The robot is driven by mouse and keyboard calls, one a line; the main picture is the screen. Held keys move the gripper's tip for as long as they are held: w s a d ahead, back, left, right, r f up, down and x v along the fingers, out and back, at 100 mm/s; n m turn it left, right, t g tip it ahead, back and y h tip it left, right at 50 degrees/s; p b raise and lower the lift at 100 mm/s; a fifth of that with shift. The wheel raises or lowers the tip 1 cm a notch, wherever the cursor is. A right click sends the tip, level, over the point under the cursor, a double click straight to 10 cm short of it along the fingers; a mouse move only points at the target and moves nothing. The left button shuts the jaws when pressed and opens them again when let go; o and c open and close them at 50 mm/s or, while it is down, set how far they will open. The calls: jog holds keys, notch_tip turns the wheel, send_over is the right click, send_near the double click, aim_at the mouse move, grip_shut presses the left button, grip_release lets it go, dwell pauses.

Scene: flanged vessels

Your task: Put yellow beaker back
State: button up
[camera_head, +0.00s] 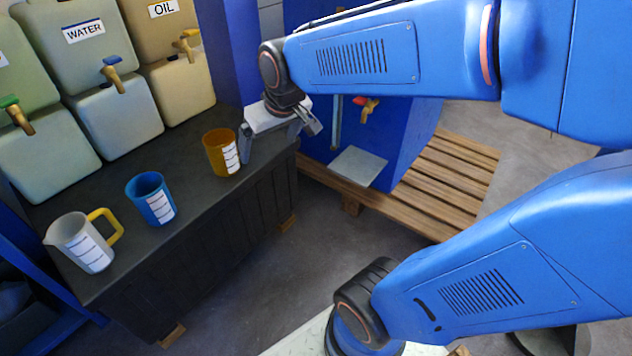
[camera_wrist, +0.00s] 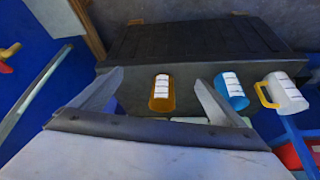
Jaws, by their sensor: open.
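The yellow-orange beaker (camera_head: 222,153) with a white label stands upright on the dark bench (camera_head: 230,205), the rightmost of the three vessels in the head view. My gripper (camera_head: 281,148) is just to its right, above the bench's right end. In the wrist view the beaker (camera_wrist: 161,94) shows between the two spread fingers of my gripper (camera_wrist: 155,95), some way beyond them. The gripper is open and empty, and I see no contact with the beaker.
A blue beaker (camera_head: 151,198) and a white jug (camera_head: 83,242) with a yellow handle stand left on the bench. Tapped containers, including WATER (camera_head: 85,50) and OIL (camera_head: 165,40), line the back. A blue cabinet (camera_head: 405,140) and wooden pallet (camera_head: 450,180) lie right.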

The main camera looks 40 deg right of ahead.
jog(key=s+d+f, duration=0.1)
jog(key=s+d, duration=0.1)
jog(key=s, duration=1.4)
jog(key=shift+s+m, duration=0.15)
jog(key=shift+m, duration=0.15)
jog(key=shift+f, duration=0.1)
